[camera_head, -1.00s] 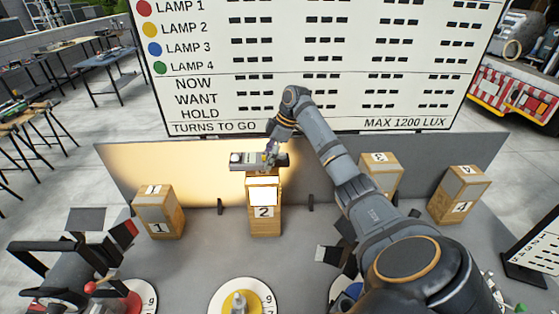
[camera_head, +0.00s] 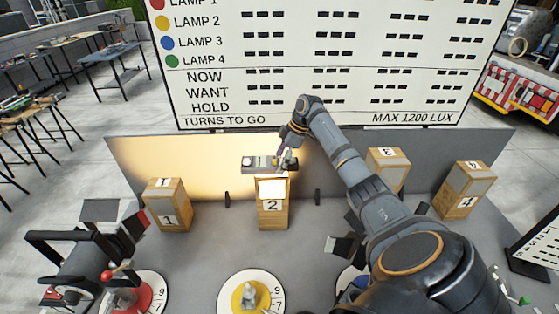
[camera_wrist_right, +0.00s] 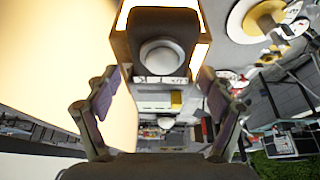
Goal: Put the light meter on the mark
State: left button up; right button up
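The light meter (camera_head: 258,164) is a small grey box. In the head view it appears at the top of block 2, over its far edge. The bright white square mark (camera_head: 272,188) on top of block 2 (camera_head: 273,214) shows in front of it. In the right wrist view the meter's dark end with a round pale dome (camera_wrist_right: 162,55) is between the fingers. My right gripper (camera_head: 287,159) is at the meter's right part and seems shut on it, though the finger contact is not clear. It also shows in the right wrist view (camera_wrist_right: 160,92). My left gripper is not in view.
Block 1 (camera_head: 169,218) stands left; block 3 (camera_head: 388,157) and block 4 (camera_head: 458,206) stand right. A low panel (camera_head: 140,165) runs behind, below the scoreboard (camera_head: 330,60). A lamp with black flaps (camera_head: 100,210) and a yellow dial (camera_head: 240,293) are in front.

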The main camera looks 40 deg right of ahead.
jog(key=shift+o, duration=0.5)
jog(key=shift+d, duration=0.15)
jog(key=shift+w, duration=0.1)
jog(key=shift+a+r, duration=0.25)
jog(key=shift+a, duration=0.05)
jog(key=b+v, duration=0.1)
jog(key=v, duration=0.1)
jog(key=b+v, duration=0.1)
jog(key=v, duration=0.1)
jog(key=b+v, duration=0.2)
jog(key=shift+d+r, duration=0.2)
jog(key=shift+d, duration=0.2)
pick_arm(q)
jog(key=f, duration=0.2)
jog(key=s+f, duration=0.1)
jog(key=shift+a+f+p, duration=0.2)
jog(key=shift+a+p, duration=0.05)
jog(key=shift+p, duration=0.05)
pick_arm(e)
jog(key=v, duration=0.5)
jog(key=shift+s+a+r, duration=0.15)
jog(key=shift+s+r, duration=0.05)
jog(key=shift+s, duration=0.05)
jog(key=shift+f, duration=0.15)
